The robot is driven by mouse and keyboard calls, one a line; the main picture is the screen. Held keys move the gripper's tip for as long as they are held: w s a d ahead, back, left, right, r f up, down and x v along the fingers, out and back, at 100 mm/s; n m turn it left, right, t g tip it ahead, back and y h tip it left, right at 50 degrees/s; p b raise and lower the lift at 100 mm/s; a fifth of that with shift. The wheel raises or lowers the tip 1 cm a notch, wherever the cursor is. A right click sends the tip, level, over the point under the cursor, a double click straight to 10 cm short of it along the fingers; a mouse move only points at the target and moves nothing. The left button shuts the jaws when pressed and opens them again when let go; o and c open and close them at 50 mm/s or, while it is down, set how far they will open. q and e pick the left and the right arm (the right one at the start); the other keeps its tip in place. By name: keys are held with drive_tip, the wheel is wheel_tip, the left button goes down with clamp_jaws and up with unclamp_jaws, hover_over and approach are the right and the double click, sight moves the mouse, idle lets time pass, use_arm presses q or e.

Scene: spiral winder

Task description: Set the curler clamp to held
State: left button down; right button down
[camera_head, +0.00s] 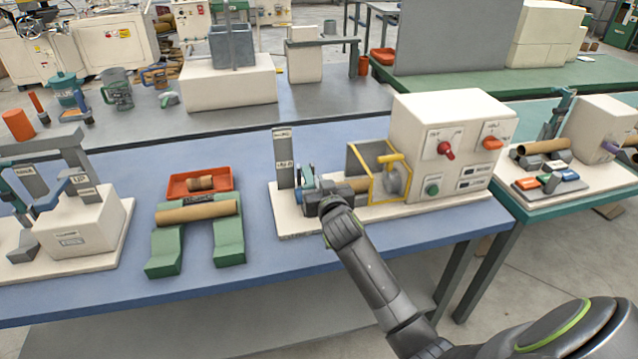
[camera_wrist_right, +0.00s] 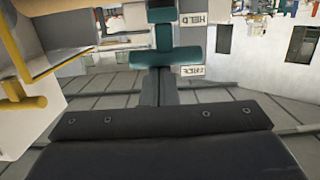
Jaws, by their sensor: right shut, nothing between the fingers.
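The curler machine (camera_head: 447,140) stands on a cream base on the blue table, with a yellow guard frame (camera_head: 385,170). At its left end a grey post (camera_head: 283,150) carries small labels. The teal clamp handle (camera_wrist_right: 165,58) shows in the right wrist view, its crossbar nearer the FREE label (camera_wrist_right: 192,71) than the HELD label (camera_wrist_right: 195,18). My right gripper (camera_head: 318,196) is shut and empty beside the clamp, hiding part of it in the head view. In the wrist view its fingers point at the handle; I cannot tell whether they touch. My left gripper is out of view.
Left of the curler, a cardboard tube (camera_head: 196,211) rests on green supports, with an orange tray (camera_head: 200,184) behind. Another cream machine (camera_head: 75,225) stands at far left. The blue table's front strip is clear. A green table with another machine stands right.

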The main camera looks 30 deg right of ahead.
drive_tip(key=shift+s+f, duration=0.25)
drive_tip(key=shift+f, duration=0.4)
drive_tip(key=r+p, duration=0.1)
drive_tip(key=w+r+p, duration=0.1)
drive_tip(key=r, duration=0.1)
drive_tip(key=r+p, duration=0.1)
drive_tip(key=r, duration=0.1)
drive_tip(key=shift+w+d, duration=0.1)
drive_tip(key=shift+w, duration=0.15)
drive_tip(key=f+b+v, duration=0.1)
drive_tip(key=v, duration=0.8)
drive_tip(key=shift+s+b, duration=0.35)
drive_tip(key=shift+s, duration=0.05)
